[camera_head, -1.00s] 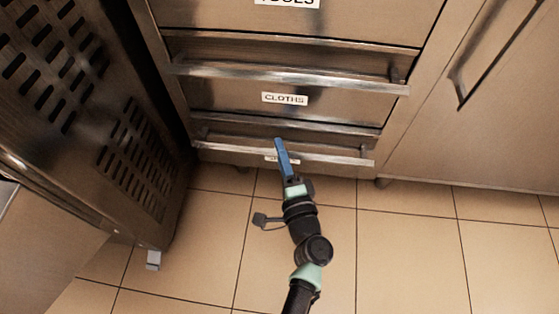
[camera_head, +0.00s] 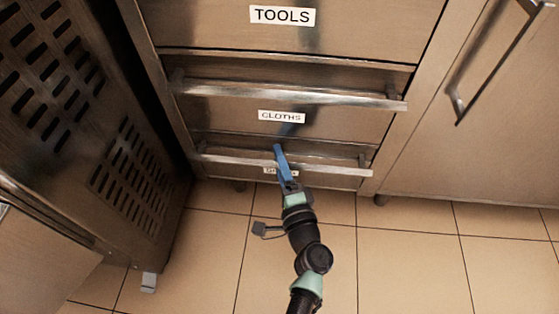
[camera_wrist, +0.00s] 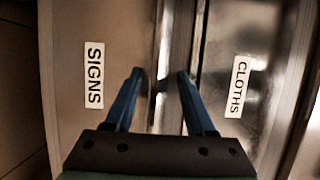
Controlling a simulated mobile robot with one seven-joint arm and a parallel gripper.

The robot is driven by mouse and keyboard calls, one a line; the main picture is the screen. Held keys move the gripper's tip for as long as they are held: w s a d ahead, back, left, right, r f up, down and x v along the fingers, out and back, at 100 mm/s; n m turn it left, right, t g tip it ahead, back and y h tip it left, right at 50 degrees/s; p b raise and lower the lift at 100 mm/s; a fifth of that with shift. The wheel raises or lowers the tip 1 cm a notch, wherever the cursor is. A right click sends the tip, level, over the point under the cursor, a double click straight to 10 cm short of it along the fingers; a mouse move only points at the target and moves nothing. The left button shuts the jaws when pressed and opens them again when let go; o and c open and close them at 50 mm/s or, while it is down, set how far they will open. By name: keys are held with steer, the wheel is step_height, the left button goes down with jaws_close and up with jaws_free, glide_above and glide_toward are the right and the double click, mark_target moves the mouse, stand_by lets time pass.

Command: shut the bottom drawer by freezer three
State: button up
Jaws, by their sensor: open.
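The bottom drawer (camera_head: 325,178) is the lowest in a steel drawer stack, under the drawer labelled CLOTHS. Its label reads SIGNS (camera_wrist: 94,75) in the wrist view and is partly hidden behind my gripper in the head view. Its bar handle (camera_head: 235,160) runs across its front. The drawer looks nearly flush; I cannot tell whether a small gap is left. My gripper (camera_head: 279,148) is at the middle of this handle, blue fingers pointing at the drawer front. In the wrist view the open fingers (camera_wrist: 160,75) are apart, with steel edges between them; contact is unclear.
The CLOTHS drawer (camera_head: 350,117) and the TOOLS drawer (camera_head: 370,28) are above. A vented steel unit (camera_head: 95,130) stands close on the left. A cabinet door with a handle (camera_head: 457,100) is on the right. The tiled floor (camera_head: 420,250) in front is clear.

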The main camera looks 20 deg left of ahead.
steer(key=p+v, duration=0.4)
steer(key=v, duration=0.9)
steer(key=shift+p, duration=0.3)
steer(key=shift+w, duration=0.1)
